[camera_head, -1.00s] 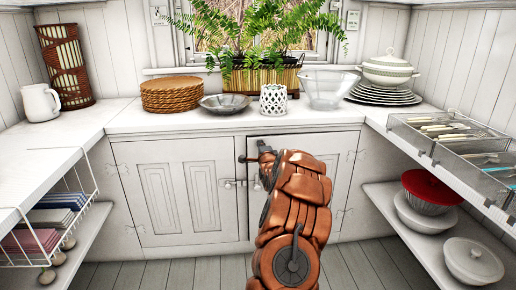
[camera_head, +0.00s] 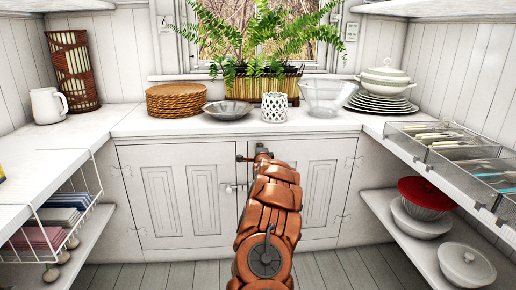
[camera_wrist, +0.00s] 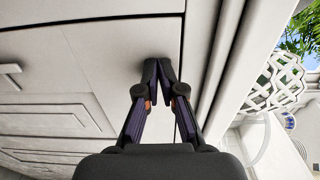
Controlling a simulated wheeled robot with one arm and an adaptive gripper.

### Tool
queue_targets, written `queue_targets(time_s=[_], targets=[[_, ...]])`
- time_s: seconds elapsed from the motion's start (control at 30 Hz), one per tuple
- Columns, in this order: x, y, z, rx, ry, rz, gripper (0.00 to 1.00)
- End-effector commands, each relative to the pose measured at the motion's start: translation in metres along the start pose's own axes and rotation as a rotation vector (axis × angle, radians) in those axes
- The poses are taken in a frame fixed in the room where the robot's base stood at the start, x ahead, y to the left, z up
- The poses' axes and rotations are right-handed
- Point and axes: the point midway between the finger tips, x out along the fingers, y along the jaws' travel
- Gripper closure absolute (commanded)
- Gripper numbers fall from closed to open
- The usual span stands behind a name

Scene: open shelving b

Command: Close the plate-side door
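A white cabinet under the counter has two panelled doors. The plate-side door (camera_head: 322,195) is on the right, below the plate stack (camera_head: 382,101), and looks flush or nearly flush with the frame. The left door (camera_head: 185,195) looks shut. A small latch or handle (camera_head: 232,187) shows where they meet. My gripper (camera_head: 247,158) is at the upper part of the doors near the seam, partly hidden by my arm. In the wrist view my gripper (camera_wrist: 160,68) has its fingertips together, nothing between them, close to the white door face (camera_wrist: 105,60); contact is unclear.
The counter above holds woven mats (camera_head: 176,100), a metal bowl (camera_head: 228,109), a white lattice holder (camera_head: 274,107) and a glass dish (camera_head: 322,97). Shelving stands on both sides, with a wire basket (camera_head: 62,222) left and cutlery trays (camera_head: 435,135) right. The floor between is clear.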

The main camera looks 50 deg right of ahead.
Motion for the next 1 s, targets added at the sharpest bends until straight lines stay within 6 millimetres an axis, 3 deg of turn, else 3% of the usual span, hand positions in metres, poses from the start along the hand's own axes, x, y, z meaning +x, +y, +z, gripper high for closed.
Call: queue_targets(time_s=[0.03,0.23,0.47,1.0], targets=[[0.003,-0.027,0.006,-0.007,-0.009,-0.052,1.00],[-0.007,-0.029,0.007,-0.004,-0.009,-0.052,1.00],[-0.040,-0.035,0.014,-0.012,0.001,-0.044,1.00],[-0.099,-0.024,0.017,-0.015,-0.001,-0.023,1.00]])
